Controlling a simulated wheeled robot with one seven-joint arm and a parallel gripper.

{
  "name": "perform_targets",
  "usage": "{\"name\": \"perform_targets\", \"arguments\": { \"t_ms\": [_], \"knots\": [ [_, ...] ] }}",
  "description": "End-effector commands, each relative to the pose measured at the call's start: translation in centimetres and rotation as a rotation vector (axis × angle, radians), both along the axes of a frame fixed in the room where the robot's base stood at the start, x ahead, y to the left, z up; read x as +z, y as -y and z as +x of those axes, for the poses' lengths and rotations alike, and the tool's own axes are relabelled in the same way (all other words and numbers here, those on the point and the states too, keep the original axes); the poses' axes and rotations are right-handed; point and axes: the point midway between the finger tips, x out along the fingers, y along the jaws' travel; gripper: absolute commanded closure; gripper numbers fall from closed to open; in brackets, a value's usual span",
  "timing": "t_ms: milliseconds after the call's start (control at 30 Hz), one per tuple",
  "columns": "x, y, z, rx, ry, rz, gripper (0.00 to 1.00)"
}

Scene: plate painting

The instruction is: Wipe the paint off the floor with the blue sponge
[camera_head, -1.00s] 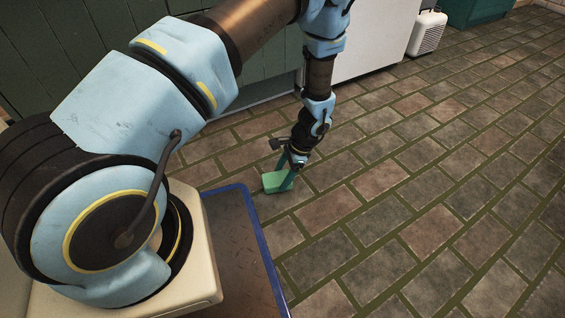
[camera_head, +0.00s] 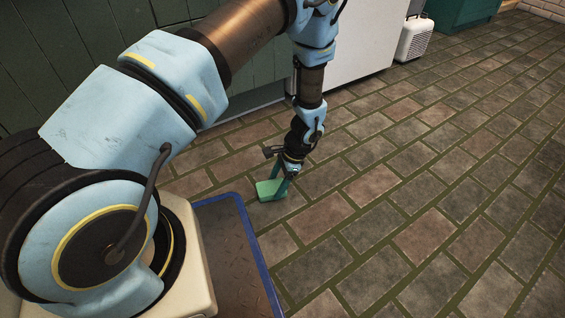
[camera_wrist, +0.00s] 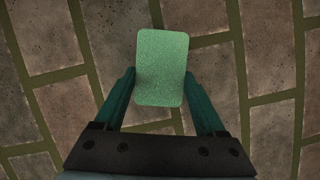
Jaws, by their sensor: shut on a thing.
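A sponge (camera_head: 269,190), pale green in these pictures rather than blue, is at my gripper (camera_head: 281,181) low over the brick floor (camera_head: 420,190). In the wrist view the sponge (camera_wrist: 163,65) is a rounded rectangle between the two teal fingers of my gripper (camera_wrist: 160,80). The gripper is shut on it, with the sponge's far end sticking out past the fingertips. I cannot tell whether its underside touches the floor. I see no clear paint patch in either view; the floor under the sponge is hidden.
My own base and dark platform with a blue rim fill the lower left. Dark green cabinets (camera_head: 110,30) and a white appliance (camera_head: 350,40) stand along the back. A small white heater-like box (camera_head: 413,37) is farther right. The floor to the right is clear.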

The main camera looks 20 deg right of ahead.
Motion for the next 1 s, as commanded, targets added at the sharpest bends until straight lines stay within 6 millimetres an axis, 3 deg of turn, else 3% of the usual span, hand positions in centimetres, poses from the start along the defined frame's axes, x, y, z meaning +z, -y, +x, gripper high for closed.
{"name": "perform_targets", "arguments": {
  "t_ms": [33, 167, 700, 1000],
  "knots": [
    [-0.1, 0.0, 0.0, 0.0, -0.001, 0.001, 0.79],
    [2.5, 0.0, 0.1, 0.003, 0.001, -0.001, 0.79],
    [7.1, 0.0, 0.4, 0.008, 0.0, 0.001, 0.79],
    [7.9, 0.0, 0.4, 0.009, 0.0, 0.002, 0.79]
  ]
}}
